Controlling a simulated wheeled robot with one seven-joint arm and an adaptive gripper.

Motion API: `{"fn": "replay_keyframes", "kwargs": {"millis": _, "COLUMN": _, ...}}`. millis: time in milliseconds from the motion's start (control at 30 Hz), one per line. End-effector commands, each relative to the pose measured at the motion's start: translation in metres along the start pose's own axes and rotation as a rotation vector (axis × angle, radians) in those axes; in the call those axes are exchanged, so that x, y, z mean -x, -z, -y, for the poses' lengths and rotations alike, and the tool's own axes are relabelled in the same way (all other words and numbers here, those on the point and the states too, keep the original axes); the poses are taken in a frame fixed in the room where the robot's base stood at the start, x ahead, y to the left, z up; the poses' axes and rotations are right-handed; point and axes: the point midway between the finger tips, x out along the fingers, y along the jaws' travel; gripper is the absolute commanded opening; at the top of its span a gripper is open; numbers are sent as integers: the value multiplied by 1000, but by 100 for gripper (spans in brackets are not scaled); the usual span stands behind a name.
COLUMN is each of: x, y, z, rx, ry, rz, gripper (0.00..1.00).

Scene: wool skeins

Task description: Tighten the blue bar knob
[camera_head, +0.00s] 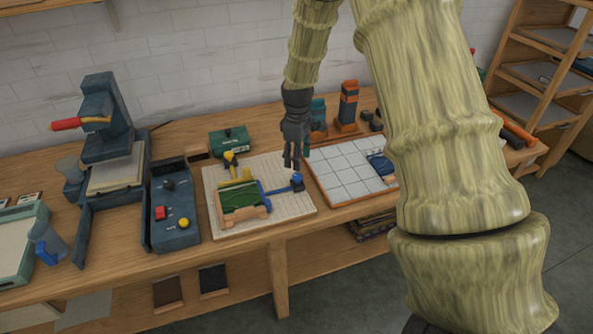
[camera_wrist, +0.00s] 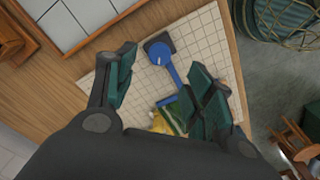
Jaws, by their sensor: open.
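The blue bar knob (camera_head: 297,181) sits at the right end of a blue bar (camera_head: 278,189) on a fixture with a green panel (camera_head: 243,200) and wooden edges. The fixture lies on a pale gridded mat (camera_head: 300,212). In the wrist view the blue knob (camera_wrist: 158,47) shows as a dark square block with a blue round part, beyond and between my fingertips. My gripper (camera_head: 293,160) is open and empty, pointing down above the mat near the knob. It also shows in the wrist view (camera_wrist: 166,70). My right finger there hides much of the fixture.
A yellow knob (camera_head: 230,157) stands at the fixture's back. A dark tray (camera_head: 173,232) with red and yellow knobs is left of the mat. A white tiled board (camera_head: 345,172) lies to the right, and a green box (camera_head: 230,140) stands behind. A press (camera_head: 105,120) stands farther left.

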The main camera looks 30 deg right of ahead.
Motion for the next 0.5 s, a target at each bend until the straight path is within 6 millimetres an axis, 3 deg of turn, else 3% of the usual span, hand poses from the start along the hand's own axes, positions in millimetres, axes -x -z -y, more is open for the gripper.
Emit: {"fn": "replay_keyframes", "kwargs": {"millis": 500, "x": -60, "y": 0, "z": 0, "rx": 1, "ry": -1, "rz": 2, "gripper": 53}}
